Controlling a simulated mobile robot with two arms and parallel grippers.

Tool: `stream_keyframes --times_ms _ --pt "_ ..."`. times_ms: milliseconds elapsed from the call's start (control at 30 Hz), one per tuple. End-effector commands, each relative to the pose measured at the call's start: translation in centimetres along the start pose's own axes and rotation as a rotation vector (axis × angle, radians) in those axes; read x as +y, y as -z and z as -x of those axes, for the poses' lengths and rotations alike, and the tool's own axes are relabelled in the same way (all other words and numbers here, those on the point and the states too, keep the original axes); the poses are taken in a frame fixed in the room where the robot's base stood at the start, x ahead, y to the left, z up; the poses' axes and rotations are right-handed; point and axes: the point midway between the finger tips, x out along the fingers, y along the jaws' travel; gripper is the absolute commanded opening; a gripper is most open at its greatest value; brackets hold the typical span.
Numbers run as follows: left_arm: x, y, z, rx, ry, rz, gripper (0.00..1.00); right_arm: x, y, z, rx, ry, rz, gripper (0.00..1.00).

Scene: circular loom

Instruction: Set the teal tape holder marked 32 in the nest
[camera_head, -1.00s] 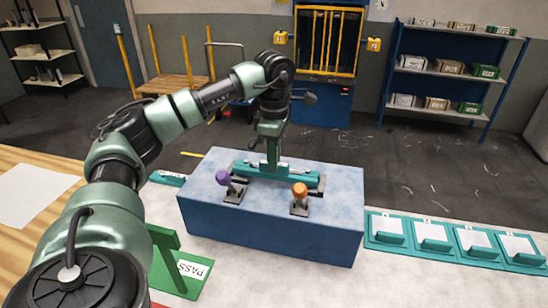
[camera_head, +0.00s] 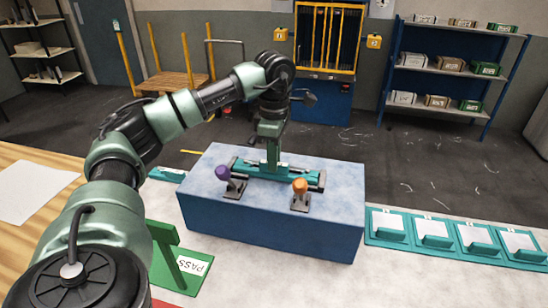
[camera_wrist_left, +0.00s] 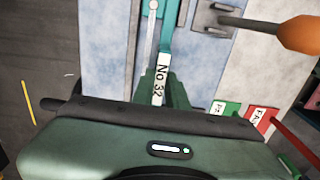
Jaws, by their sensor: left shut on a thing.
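The teal tape holder (camera_head: 290,174) is a long bar lying across the top of the blue block, behind two clamps. Its label "No. 32" (camera_wrist_left: 161,80) shows in the left wrist view. My left gripper (camera_head: 272,168) points down and is shut on the holder near its middle. The nest is mostly hidden under the holder; I cannot tell whether the holder rests fully in it. The clamp with a purple knob (camera_head: 222,172) stands in front on the left, and the one with an orange knob (camera_head: 300,186) in front on the right. My right gripper is not in view.
The blue block (camera_head: 270,225) stands on a pale table. Several teal trays with white cards (camera_head: 432,232) lie to its right. A green PASS stand (camera_head: 185,265) is at front left, beside my left arm. A shelf rack (camera_head: 450,70) stands far behind.

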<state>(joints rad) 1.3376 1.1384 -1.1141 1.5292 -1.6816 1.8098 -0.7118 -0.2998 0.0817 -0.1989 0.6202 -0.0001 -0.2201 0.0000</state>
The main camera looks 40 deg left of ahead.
Motion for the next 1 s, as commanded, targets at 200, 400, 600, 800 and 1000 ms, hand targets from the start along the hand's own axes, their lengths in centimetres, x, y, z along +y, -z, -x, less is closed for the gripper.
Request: stream_keyframes --times_ms 200,400,600,800,1000 --pt "0.0 0.0 0.0 0.0 -0.001 0.0 0.39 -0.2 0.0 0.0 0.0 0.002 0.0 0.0" --pt "0.0 0.0 -0.1 0.0 0.0 0.0 0.39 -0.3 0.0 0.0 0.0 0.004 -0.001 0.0" --pt "0.1 -0.1 1.5 -0.004 -0.004 0.0 0.39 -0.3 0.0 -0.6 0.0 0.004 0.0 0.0" --pt "0.1 -0.1 5.0 -0.004 -0.004 0.0 0.39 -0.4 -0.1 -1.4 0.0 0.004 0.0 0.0" --pt "0.0 0.0 7.5 -0.001 -0.002 0.0 0.39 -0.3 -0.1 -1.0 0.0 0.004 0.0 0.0"
